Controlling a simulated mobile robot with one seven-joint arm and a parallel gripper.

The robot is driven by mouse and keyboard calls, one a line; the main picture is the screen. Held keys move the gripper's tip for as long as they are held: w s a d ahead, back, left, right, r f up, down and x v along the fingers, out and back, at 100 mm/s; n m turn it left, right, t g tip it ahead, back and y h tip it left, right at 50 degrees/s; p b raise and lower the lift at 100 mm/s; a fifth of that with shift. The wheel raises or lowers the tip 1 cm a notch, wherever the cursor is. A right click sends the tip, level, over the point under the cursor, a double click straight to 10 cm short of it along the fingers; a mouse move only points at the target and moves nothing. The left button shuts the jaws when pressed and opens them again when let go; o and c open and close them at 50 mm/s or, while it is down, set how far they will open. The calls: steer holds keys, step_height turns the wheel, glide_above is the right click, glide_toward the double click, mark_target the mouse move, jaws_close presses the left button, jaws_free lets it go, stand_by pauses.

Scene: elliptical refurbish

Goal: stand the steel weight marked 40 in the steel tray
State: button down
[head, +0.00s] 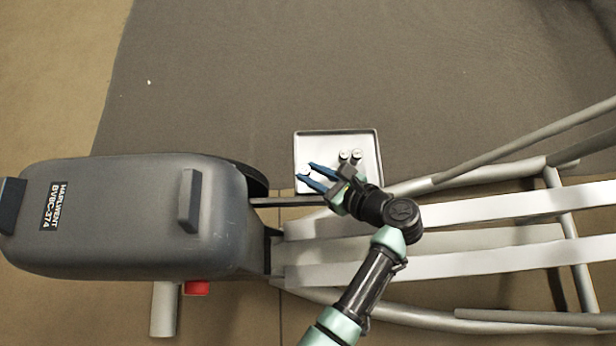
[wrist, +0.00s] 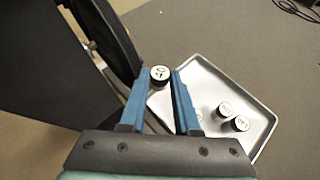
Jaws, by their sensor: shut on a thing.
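My gripper (head: 305,171) reaches over the left part of the steel tray (head: 374,142) in the head view. In the wrist view its two blue fingers (wrist: 160,72) are shut on a small steel weight (wrist: 159,73) with a dark side. The weight is upright, its pale top facing the camera, with a mark that looks like 40 turned sideways. It appears over the left end of the tray (wrist: 262,114); I cannot tell whether it touches the floor of the tray.
A grey machine body (head: 130,215) with a dark wheel lies just left of the tray. Pale rails (head: 480,212) run to the right.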

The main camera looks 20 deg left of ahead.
steer(key=f+t+b, duration=0.1)
steer(key=f+b, duration=0.1)
steer(key=f, duration=0.1)
steer(key=w+f+m+t+b, duration=0.1)
steer(key=f+b, duration=0.2)
steer(key=f+t+b, duration=0.1)
steer(key=f+b, duration=0.1)
steer(key=b, duration=0.1)
steer(key=shift+w+a+f+y, duration=0.1)
steer(key=shift+w+f+y, duration=0.3)
steer(key=c, duration=0.9)
jaws_free()
steer(key=shift+r, duration=0.1)
